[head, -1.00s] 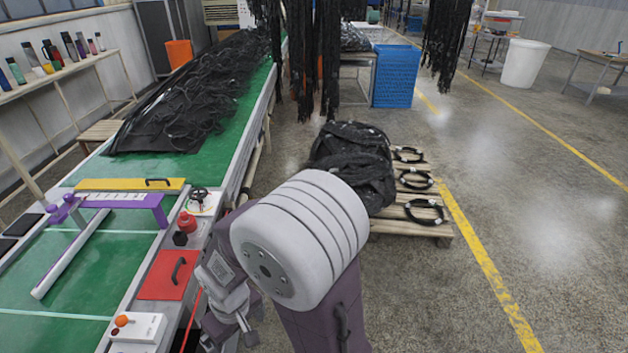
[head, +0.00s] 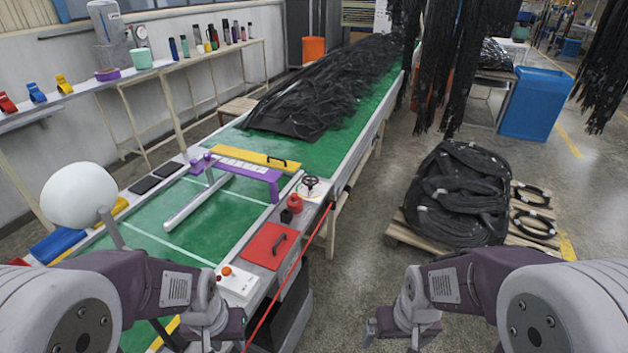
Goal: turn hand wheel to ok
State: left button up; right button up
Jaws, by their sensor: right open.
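The small dark hand wheel (head: 310,182) stands on a white plate on the right edge of the green conveyor table (head: 218,228), beyond the red knob (head: 295,203). Any OK mark on the plate is too small to read. My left gripper (head: 215,345) is low at the front, near the white button box, well short of the wheel; its fingers are partly cut off by the picture's bottom edge. My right gripper (head: 392,338) is open and empty over the floor, to the right of the table and apart from the wheel.
A red plate with a handle (head: 271,245) and a white box with an orange button (head: 238,281) lie nearer than the wheel. A purple frame (head: 245,171) stands left of it. Black hoses are heaped on a pallet (head: 405,235) at right. Floor between is clear.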

aim_at(310, 183)
jog(key=i+l, duration=0.65)
jog(key=i, duration=0.3)
jog(key=i+l, duration=0.65)
jog(key=i, duration=0.25)
jog(key=l+z, duration=0.05)
